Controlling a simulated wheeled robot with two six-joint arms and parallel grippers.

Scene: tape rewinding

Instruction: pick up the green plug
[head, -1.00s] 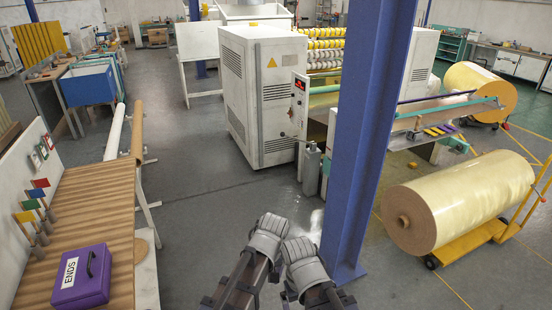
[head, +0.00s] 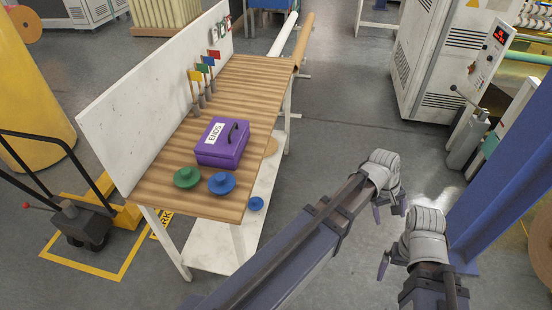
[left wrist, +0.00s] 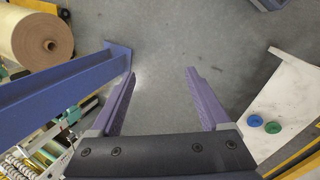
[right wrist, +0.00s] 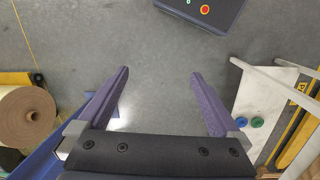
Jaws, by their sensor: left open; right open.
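The green plug (head: 187,177) is a round, knobbed disc lying near the front left corner of the ribbed wooden bench top (head: 165,195). A similar blue plug (head: 221,183) lies just right of it. My left gripper (head: 390,208) is open and empty, over the floor well right of the bench. My right gripper (head: 393,262) is open and empty, lower and further right. The left wrist view (left wrist: 160,73) and right wrist view (right wrist: 160,73) show bare floor between the fingers. Both also show small green and blue discs on a white surface at the right edge.
A purple ENDS box (head: 222,142) stands behind the plugs, with small flags (head: 205,75) beyond. A white board (head: 150,100) edges the bench's left side. Another blue disc (head: 256,204) sits on the lower shelf. A blue column (head: 505,205) stands at right. Floor between bench and grippers is clear.

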